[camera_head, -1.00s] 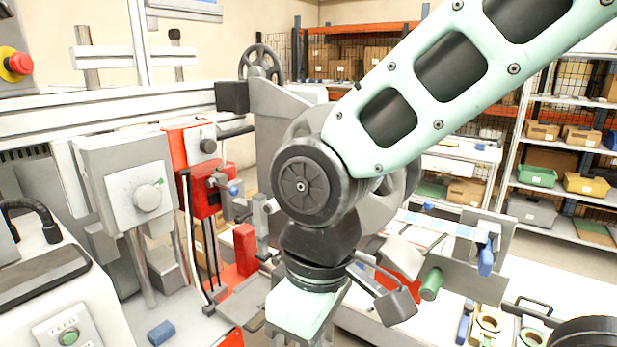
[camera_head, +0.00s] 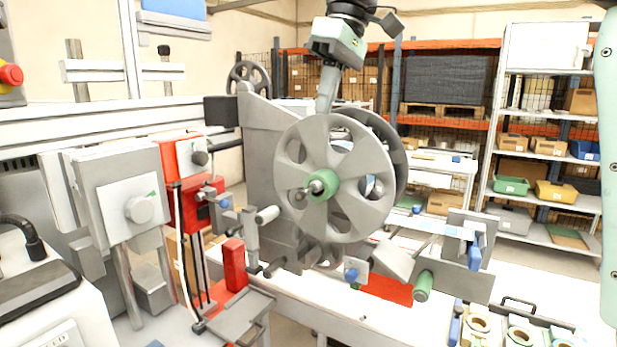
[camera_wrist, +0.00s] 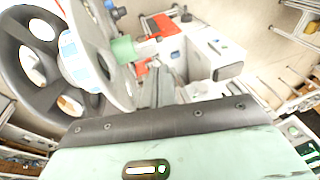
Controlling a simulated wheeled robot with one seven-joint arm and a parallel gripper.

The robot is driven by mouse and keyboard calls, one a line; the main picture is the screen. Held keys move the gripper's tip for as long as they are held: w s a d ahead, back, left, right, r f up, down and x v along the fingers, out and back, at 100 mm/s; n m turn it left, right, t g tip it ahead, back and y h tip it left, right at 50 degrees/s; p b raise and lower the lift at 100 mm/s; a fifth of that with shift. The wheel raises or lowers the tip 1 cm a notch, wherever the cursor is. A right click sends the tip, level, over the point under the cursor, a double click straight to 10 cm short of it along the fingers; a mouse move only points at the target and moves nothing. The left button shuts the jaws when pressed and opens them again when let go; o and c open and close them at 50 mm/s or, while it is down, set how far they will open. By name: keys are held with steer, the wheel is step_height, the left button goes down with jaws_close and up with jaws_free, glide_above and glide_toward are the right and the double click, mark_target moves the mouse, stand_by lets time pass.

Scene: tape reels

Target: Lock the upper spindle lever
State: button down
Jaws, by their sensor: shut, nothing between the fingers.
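The upper spindle (camera_head: 316,187) sticks out through a green hub (camera_head: 331,181) at the centre of a large grey spoked reel (camera_head: 290,160). A short grey piece shows at the spindle's end; I cannot tell its lever's position. In the wrist view the green hub (camera_wrist: 124,49) and the spindle end (camera_wrist: 148,47) are at upper centre-left, beside the reel (camera_wrist: 90,50). My gripper (camera_head: 325,108) points down at the reel's top edge, above the hub and apart from the spindle. It is shut and empty. I cannot tell whether it touches the reel rim.
A second dark reel flange (camera_head: 397,165) stands behind the front one. Red and grey machine parts (camera_head: 235,264) stand left of the reel. A grey plate with a green roller (camera_head: 423,286) is at lower right. Open air lies in front of the hub.

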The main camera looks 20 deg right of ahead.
mark_target(307, 192)
steer(key=shift+d+r, duration=0.25)
steer(key=p+x, duration=0.1)
steer(key=x, duration=1.3)
